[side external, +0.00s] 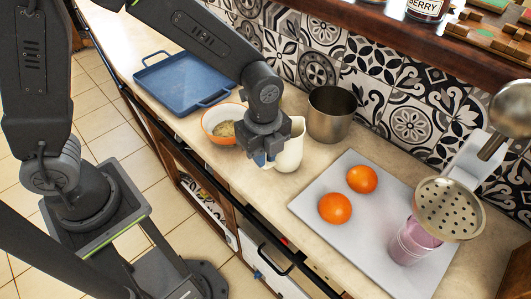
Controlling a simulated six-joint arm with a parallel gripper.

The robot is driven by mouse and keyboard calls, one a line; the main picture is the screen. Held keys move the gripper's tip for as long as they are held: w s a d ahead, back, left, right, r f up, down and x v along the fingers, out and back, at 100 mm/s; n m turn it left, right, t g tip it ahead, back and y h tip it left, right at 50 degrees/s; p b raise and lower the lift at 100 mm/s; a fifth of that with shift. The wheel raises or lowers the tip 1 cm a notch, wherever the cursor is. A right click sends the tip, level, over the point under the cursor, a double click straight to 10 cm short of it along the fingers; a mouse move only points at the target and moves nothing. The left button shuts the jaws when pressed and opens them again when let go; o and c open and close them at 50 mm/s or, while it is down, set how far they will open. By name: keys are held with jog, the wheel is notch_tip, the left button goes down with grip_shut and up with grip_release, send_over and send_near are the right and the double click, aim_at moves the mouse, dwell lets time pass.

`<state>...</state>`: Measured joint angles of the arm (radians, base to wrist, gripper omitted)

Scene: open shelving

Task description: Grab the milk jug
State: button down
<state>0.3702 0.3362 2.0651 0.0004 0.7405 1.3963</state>
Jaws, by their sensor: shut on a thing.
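The milk jug (290,152) is a cream-white pitcher standing on the beige counter in the middle of the side external view. My gripper (264,158) reaches down to its left side and is shut on it. The fingers are mostly hidden by the wrist and the jug, so the exact grip point does not show clearly. The jug looks upright. I cannot tell whether its base touches the counter.
An orange-rimmed bowl (213,118) sits left of my gripper, and a metal pot (331,122) stands right behind the jug. A blue tray (181,84) lies farther left. A white board (356,236) with two oranges (335,208) and a pink cup (408,245) is at right, under a hanging strainer (449,209).

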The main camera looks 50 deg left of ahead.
jog(key=shift+r, duration=0.65)
jog(key=a+r, duration=0.9)
jog(key=a, duration=0.2)
jog(key=shift+s+a, duration=0.2)
jog(key=shift+a, duration=0.1)
dwell(2.0)
